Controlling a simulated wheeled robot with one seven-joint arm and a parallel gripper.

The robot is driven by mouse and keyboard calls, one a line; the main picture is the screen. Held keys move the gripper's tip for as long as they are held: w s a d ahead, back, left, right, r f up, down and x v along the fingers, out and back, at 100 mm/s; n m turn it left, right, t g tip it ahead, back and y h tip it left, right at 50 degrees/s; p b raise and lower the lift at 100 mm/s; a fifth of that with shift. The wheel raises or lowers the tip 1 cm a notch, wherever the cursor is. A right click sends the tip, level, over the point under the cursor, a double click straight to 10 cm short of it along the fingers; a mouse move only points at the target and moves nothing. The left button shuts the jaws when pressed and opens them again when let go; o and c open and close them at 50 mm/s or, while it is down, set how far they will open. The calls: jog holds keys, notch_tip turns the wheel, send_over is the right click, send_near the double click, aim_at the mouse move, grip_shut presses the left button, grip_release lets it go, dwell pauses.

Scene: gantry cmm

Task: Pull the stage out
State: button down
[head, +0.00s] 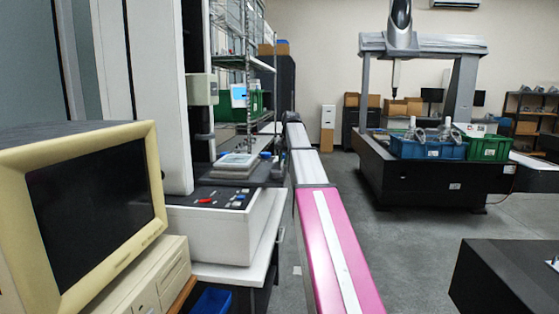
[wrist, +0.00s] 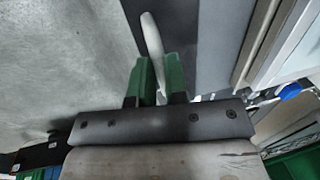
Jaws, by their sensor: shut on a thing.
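My gripper (wrist: 158,66) shows in the wrist view with two green fingers. They are closed on a pale, curved handle (wrist: 151,34) that rises between them. The handle lies in front of a dark grey surface (wrist: 215,25); I cannot tell for certain that this is the stage. In the head view my arm reaches forward along the left bench, and the gripper and handle cannot be made out. The gantry measuring machine (head: 425,43) stands at the back right on a black base (head: 415,180). Which part is the stage is unclear in the head view.
An old monitor (head: 95,205) and a white cabinet (head: 225,225) with a dark, cluttered top are close on the left. Blue (head: 430,149) and green (head: 487,149) crates sit at the gantry. A black block (head: 510,280) is at lower right. Grey floor (head: 400,245) between is clear.

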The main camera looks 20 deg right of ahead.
jog(key=c, duration=1.1)
grip_release()
jog(key=shift+c, duration=0.2)
jog(key=shift+r, duration=0.1)
notch_tip(320, 180, up, 10)
jog(key=d, duration=0.2)
jog(key=shift+s+r, duration=0.2)
jog(key=shift+s, duration=0.2)
